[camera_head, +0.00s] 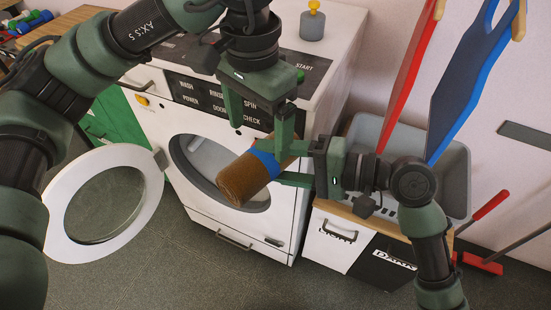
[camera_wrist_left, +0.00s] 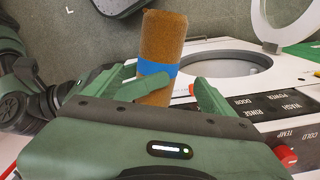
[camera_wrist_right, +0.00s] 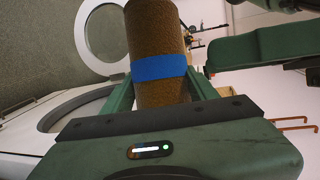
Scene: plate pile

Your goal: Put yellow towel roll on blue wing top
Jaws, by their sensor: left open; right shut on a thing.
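A brown-yellow roll (camera_head: 244,179) with a blue band is held tilted in front of the washing machine's round opening. My right gripper (camera_head: 284,163) is shut on the roll near its blue band. The right wrist view shows the roll (camera_wrist_right: 156,30) between its fingers. My left gripper (camera_head: 258,115) is open, just above the roll's upper end. In the left wrist view the roll (camera_wrist_left: 163,38) shows between the open fingers; I cannot tell whether they touch it. A blue wing-shaped board (camera_head: 468,85) is at the upper right by the wall. No other wing is clear.
The white washing machine (camera_head: 190,125) has its round door (camera_head: 57,215) swung open to the left. A red board (camera_head: 408,65) is beside the blue one. A grey basin (camera_head: 455,190) stands right of my right gripper. Red-handled tools (camera_head: 482,263) lean at the lower right.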

